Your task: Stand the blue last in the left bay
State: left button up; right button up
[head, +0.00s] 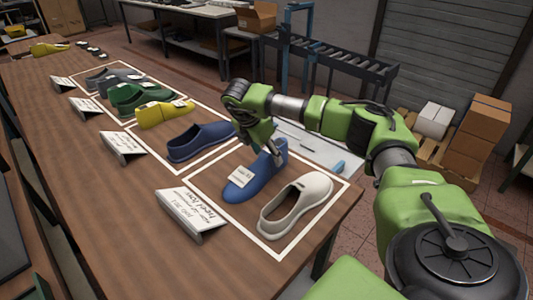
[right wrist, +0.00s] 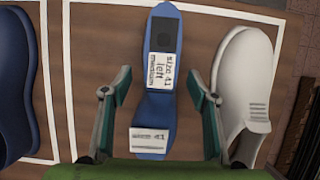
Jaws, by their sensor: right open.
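The blue last (head: 240,188) stands upright inside the nearest white-outlined bay, left of a white shoe (head: 297,203). My right gripper (head: 272,148) is over the last's taller far end. In the right wrist view the right gripper (right wrist: 160,85) is open, one finger on each side of the last with visible gaps. Contact cannot be seen. My left gripper is out of view.
A blue shoe (head: 198,142) sits in the neighbouring bay. Yellow (head: 163,113) and green (head: 135,97) lasts stand farther along the table. A folded sign (head: 190,213) stands at the near bay's left edge. Wood (head: 120,215) is bare along the left side.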

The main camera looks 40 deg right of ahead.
jog(key=v, duration=1.2)
